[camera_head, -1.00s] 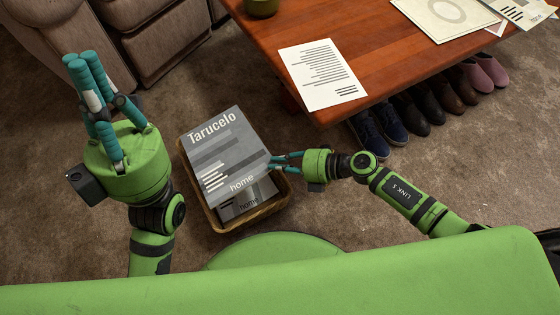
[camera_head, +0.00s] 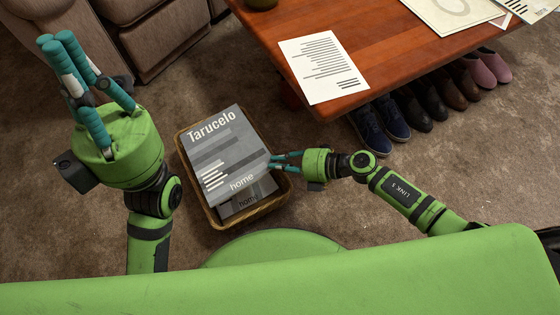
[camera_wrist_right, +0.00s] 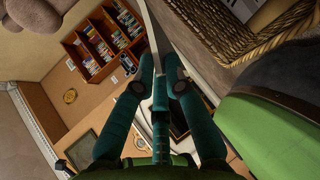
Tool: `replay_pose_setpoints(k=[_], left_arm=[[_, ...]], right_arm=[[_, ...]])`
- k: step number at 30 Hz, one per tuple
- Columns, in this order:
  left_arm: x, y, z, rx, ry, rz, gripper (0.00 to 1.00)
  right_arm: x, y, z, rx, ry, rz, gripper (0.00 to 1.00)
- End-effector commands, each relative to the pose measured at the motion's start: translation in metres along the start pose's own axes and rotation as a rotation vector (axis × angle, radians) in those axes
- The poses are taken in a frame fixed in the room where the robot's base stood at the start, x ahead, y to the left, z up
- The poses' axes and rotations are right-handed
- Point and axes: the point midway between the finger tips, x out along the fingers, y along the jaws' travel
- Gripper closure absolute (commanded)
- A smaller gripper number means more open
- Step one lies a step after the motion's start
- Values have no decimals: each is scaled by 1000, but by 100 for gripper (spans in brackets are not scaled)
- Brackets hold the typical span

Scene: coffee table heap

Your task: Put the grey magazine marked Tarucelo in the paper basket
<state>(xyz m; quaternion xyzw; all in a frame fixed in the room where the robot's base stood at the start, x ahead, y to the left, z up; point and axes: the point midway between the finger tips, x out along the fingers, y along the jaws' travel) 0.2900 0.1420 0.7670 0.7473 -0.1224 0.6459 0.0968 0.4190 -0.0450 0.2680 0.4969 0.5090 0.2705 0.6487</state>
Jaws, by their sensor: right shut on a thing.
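The grey magazine marked Tarucelo (camera_head: 222,150) lies cover up over the wicker paper basket (camera_head: 225,224), within its rim in the head view. My right gripper (camera_head: 273,161) is shut on the magazine's right edge. In the right wrist view the right gripper's fingers (camera_wrist_right: 158,75) close on the thin magazine, seen edge-on (camera_wrist_right: 154,38). How far it is above the basket floor is unclear.
A wooden coffee table (camera_head: 380,62) stands at upper right with a printed sheet (camera_head: 322,68) near its edge. Several shoes (camera_head: 409,108) line the floor beside it. A sofa (camera_head: 155,35) stands at upper left. Carpet is clear around the basket.

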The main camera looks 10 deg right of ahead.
Motion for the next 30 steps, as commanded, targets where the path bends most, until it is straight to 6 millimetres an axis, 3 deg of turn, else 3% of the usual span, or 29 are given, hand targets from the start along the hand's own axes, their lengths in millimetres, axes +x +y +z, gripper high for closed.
replay_pose_setpoints(k=[1, 2, 3, 16, 30], left_arm=[[0, 0, 0, 0, 0, 0, 100], [0, 0, 0, 0, 0, 0, 100], [0, 0, 0, 0, 0, 0, 100], [-1, -1, 1, 2, -6, -4, 100], [-1, 0, 1, 1, -3, -1, 100]], right_arm=[[0, 1, 0, -1, 0, 3, 75], [0, 1, 0, -1, 0, 3, 63], [0, 1, 0, -1, 0, 2, 60], [-10, -2, 0, 1, -1, -3, 60], [-100, -1, 0, 0, 0, -3, 60]])
